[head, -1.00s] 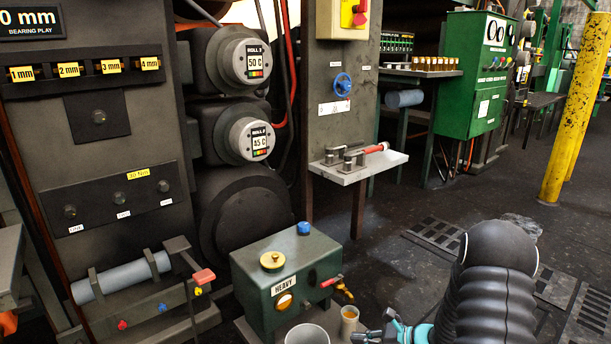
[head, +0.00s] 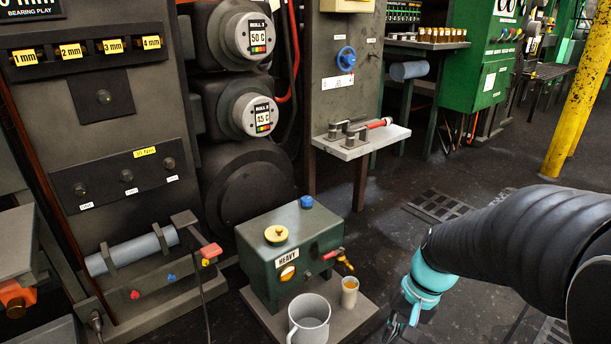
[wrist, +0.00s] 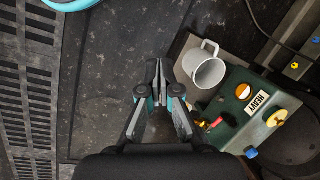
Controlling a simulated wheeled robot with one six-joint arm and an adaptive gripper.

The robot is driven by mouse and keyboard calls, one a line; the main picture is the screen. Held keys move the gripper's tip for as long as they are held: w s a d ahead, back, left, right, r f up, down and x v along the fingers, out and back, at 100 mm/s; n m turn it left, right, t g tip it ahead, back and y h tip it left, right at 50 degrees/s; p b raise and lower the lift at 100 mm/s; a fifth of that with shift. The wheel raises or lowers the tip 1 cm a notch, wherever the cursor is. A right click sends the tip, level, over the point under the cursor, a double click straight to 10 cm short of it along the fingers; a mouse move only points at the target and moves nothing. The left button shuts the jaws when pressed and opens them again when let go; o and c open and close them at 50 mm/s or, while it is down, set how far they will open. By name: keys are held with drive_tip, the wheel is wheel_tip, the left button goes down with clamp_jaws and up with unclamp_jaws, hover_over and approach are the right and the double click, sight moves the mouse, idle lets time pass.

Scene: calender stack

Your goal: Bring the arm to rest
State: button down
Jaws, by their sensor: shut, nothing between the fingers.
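My gripper (wrist: 157,82) is shut and empty in the wrist view, its fingertips together above the dark floor, beside a grey mug. In the head view my gripper (head: 397,328) shows at the lower edge, right of the mug and partly cut off. My black-sleeved arm comes in from the right and ends in a teal wrist.
Roll machinery (head: 105,110) stands behind. Floor to the right is clear up to a yellow post (head: 577,95).

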drive_tip(key=s+r+n+t+h+p, duration=0.1)
drive_tip(key=s+r+n+t+p, duration=0.1)
drive_tip(key=r, duration=0.7)
drive_tip(key=s+a+r+n+t+h+p, duration=0.1)
drive_tip(key=s+r+t, duration=0.3)
drive_tip(key=r, duration=0.5)
drive_tip(key=shift+s+r+n+h+p, duration=0.2)
drive_tip(key=shift+s+n+h+p, duration=0.4)
drive_tip(key=shift+s+n, duration=0.3)
